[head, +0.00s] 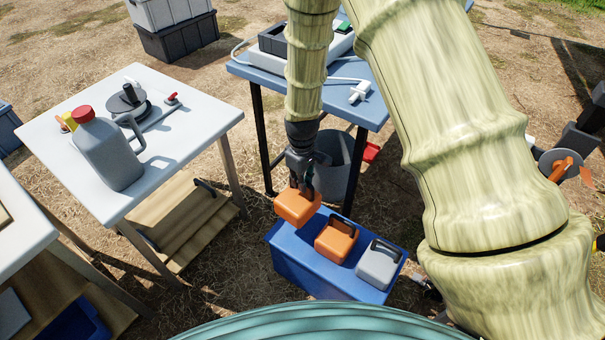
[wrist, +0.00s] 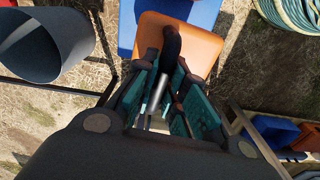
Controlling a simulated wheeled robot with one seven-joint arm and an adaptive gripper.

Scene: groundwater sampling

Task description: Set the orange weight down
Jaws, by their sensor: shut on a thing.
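My gripper (head: 303,178) is shut on the dark handle of an orange weight (head: 297,207) and holds it in the air. In the head view the weight appears at the left end of a blue crate (head: 325,278), overlapping its rim in the picture. In the wrist view the orange weight (wrist: 190,42) sits beyond the fingers (wrist: 168,85), with the handle between them and part of the blue crate (wrist: 127,30) behind. A second orange weight (head: 336,240) and a grey weight (head: 378,264) stand on the crate, right of the held one.
A white table (head: 185,145) at left carries a grey jug (head: 108,155) with a red cap. A blue table (head: 375,110) with equipment stands behind. A grey bucket (head: 335,165) is on the ground behind the crate; it also shows in the wrist view (wrist: 45,45). Straw ground lies between.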

